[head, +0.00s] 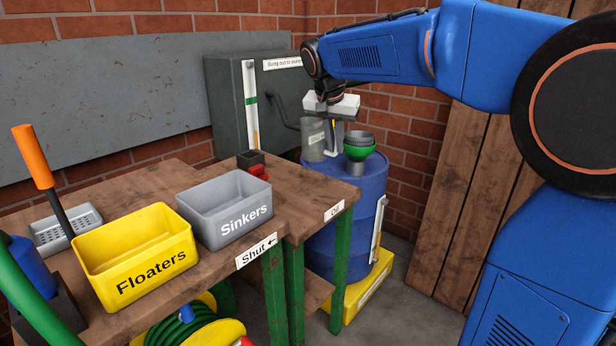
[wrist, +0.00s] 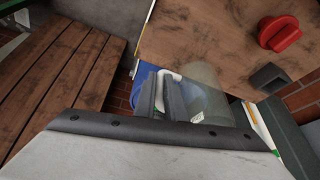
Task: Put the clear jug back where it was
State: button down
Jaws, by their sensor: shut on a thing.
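The clear jug (head: 313,140) is a greyish see-through vessel, upright at the left side of the blue drum's (head: 347,197) top. I cannot tell whether its base touches the drum. My gripper (head: 333,130) is right beside it, pointing down and shut on the jug at its handle side. In the wrist view the fingers (wrist: 166,98) close at a pale handle, and the clear jug body (wrist: 208,92) shows to their right. The jug's lower part is partly hidden there.
The wooden bench (head: 300,190) holds a red valve knob (head: 258,171), a grey Sinkers bin (head: 225,207) and a yellow Floaters bin (head: 135,255). A grey-green cabinet (head: 228,105) stands behind.

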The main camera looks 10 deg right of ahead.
jog(key=f, duration=0.3)
jog(key=w+f, duration=0.1)
jog(key=f, duration=0.1)
jog(key=shift+f, duration=2.45)
jog(key=shift+f, duration=0.1)
jog(key=c, duration=1.8)
grip_release()
jog(key=v, duration=1.2)
jog(key=s+d+f+n+y, duration=0.1)
jog(key=s+d+f+n, duration=0.1)
jog(key=s+f, duration=0.4)
jog(key=s+d+f+n+y, duration=0.1)
jog(key=s+f, duration=0.5)
jog(key=s, duration=0.9)
jog(key=s+d+f+n+t, duration=0.1)
jog(key=s+f+n, duration=0.3)
jog(key=s, duration=0.7)
jog(key=shift+s+d+f+n+y, duration=0.15)
jog(key=shift+d+f+y, duration=0.05)
jog(key=shift+d+f, duration=0.3)
jog(key=shift+s+d+f+n+y, duration=0.1)
jog(key=shift+d+f+n+y, duration=0.1)
jog(key=shift+d+f, duration=0.35)
